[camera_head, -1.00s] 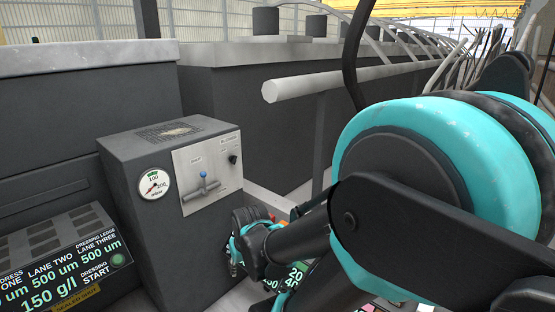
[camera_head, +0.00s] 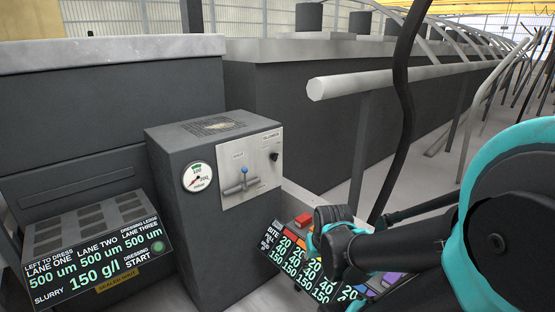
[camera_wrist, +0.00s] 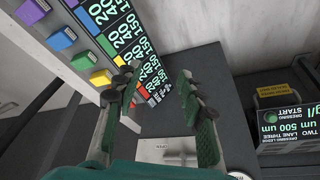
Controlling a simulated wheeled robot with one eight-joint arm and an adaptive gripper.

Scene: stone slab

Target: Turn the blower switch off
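A small black switch knob (camera_head: 274,156) sits at the upper right of a pale panel (camera_head: 238,190) on a dark grey box (camera_head: 190,240); the lettering above it is small and seems to read blower. A grey T-shaped lever with a blue ball (camera_head: 243,172) is on the same panel, left of and below the knob. My gripper (camera_head: 330,228) is right of and below the panel, apart from it. In the wrist view my gripper (camera_wrist: 157,82) has its green fingers spread with nothing between them. The lever (camera_wrist: 180,157) shows at the bottom there; the knob is not clear.
A button panel with coloured buttons and numbers (camera_head: 300,262) stands right of the box, close to my gripper. A round gauge (camera_head: 198,177) is on the box. A sloped display (camera_head: 95,265) is at left. A pale bar (camera_head: 390,80) juts out above right.

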